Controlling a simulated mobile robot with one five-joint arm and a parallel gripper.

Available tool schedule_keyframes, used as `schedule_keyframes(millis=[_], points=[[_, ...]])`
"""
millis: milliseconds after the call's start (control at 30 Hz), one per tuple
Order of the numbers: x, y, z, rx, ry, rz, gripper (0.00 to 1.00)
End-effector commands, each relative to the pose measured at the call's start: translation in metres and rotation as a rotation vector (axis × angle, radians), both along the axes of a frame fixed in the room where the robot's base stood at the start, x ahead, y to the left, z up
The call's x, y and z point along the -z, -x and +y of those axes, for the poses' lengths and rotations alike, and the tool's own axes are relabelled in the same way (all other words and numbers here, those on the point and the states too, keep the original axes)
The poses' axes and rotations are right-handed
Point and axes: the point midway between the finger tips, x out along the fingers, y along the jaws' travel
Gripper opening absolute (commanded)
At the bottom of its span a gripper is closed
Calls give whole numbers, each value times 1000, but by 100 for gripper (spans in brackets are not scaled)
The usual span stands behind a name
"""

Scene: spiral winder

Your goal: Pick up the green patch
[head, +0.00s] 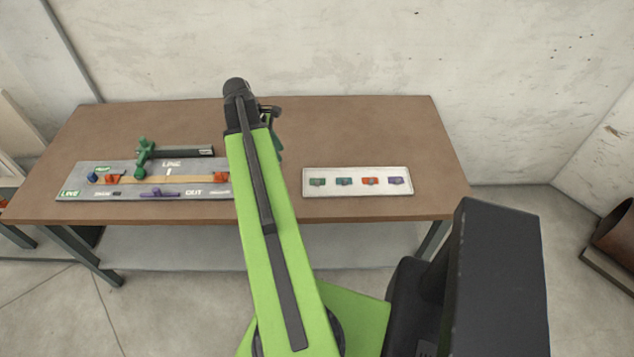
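A small green patch (317,182) lies at the left end of a row on a white tray (356,171). A blue-green patch (343,182) lies just right of it, then an orange-red patch (370,181) and a purple patch (396,181). My gripper (270,125) is over the table, left of and behind the tray. It is apart from the patches. My arm hides most of it, so its fingers and whether it is open cannot be made out.
The brown table (370,130) carries a grey panel (75,179) on the left, with a green lever-like part (145,156), a dark bar and small coloured parts. My arm covers the panel's right end. The table is clear behind and right of the tray.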

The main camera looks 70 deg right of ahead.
Motion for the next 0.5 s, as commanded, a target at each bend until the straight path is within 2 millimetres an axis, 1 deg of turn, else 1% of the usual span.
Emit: schedule_keyframes(millis=[33,100,133,200,333,433,500], points=[[-2,21,-16,-2,-11,18,31],[-3,40,-27,-15,-22,38,31],[-3,45,-30,-19,-26,43,31],[-4,51,-33,-25,-30,49,31],[0,51,-32,-27,-30,50,31],[12,54,-33,-26,-30,49,31],[25,58,-34,-26,-30,49,31]])
